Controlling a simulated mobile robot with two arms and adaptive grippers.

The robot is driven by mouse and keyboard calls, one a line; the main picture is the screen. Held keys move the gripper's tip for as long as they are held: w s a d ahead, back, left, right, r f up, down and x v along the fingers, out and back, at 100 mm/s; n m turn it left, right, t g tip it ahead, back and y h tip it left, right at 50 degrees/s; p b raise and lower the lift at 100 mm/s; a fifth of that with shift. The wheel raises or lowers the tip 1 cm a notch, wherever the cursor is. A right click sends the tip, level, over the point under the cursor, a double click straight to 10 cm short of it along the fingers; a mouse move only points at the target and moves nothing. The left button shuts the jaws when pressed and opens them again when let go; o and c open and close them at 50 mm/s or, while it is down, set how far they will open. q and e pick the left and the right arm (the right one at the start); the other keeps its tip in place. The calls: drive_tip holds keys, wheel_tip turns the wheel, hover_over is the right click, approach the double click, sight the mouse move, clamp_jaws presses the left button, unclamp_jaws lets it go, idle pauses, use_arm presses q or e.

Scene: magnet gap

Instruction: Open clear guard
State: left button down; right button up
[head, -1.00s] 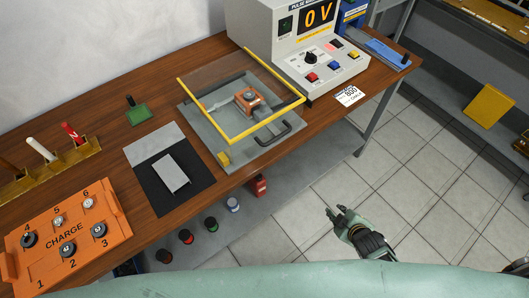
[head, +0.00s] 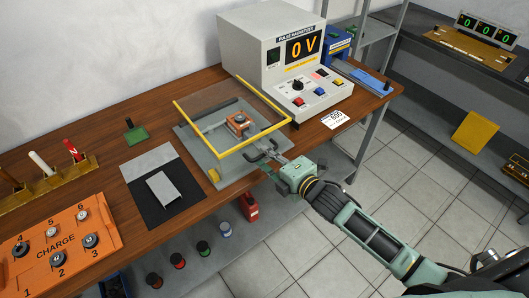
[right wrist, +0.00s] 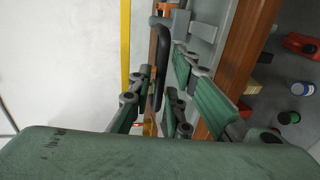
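The clear guard (head: 196,130) is a see-through panel with a yellow rim, lying over a grey fixture on the bench in the head view. Its yellow edge also shows in the right wrist view (right wrist: 125,50). A black bar handle (right wrist: 161,60) stands at the guard's front right side. My right gripper (head: 271,168) is at this handle. In the right wrist view its green fingers are apart, one on each side of the handle; I cannot tell if they touch it. My left gripper is out of view.
The pulse magnetizer (head: 270,50) reads 0 V behind the guard.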

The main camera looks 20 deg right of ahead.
drive_tip(key=shift+x, duration=0.95)
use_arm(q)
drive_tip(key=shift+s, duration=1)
use_arm(e)
drive_tip(key=shift+c, duration=0.3)
drive_tip(key=c, duration=0.4)
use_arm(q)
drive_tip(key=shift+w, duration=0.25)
use_arm(e)
clamp_jaws()
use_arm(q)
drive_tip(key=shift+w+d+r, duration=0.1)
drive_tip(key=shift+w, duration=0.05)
